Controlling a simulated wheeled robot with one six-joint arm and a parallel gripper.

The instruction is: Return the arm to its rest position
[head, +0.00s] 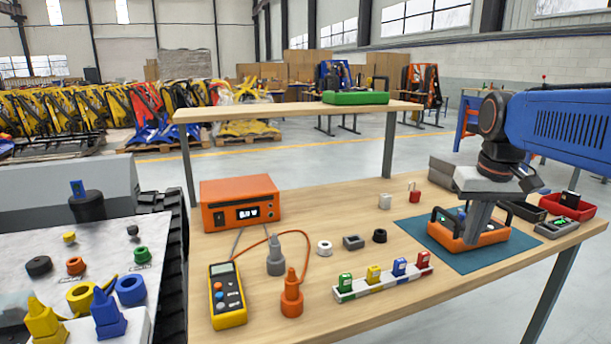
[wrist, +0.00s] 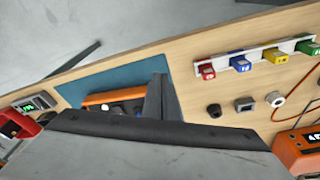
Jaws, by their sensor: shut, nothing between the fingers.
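My gripper (head: 472,238) is shut and empty at the right of the workbench, pointing down. Its fingers overlap an orange carrier (head: 497,237) with black handles in the head view; I cannot tell whether they touch it. The carrier sits on a blue-green mat (head: 511,253). In the wrist view, the fingers (wrist: 158,95) show as a dark wedge beside the orange carrier (wrist: 105,98), partly hidden by the gripper body. My blue arm reaches in from the right edge.
A rack (head: 384,284) of coloured blocks stands at the bench front. A multimeter (head: 227,295) and orange power supply (head: 240,203) are left. A red bin (head: 567,207) is right of the mat. A raised shelf (head: 290,110) with a green tray (head: 355,98) spans the back.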

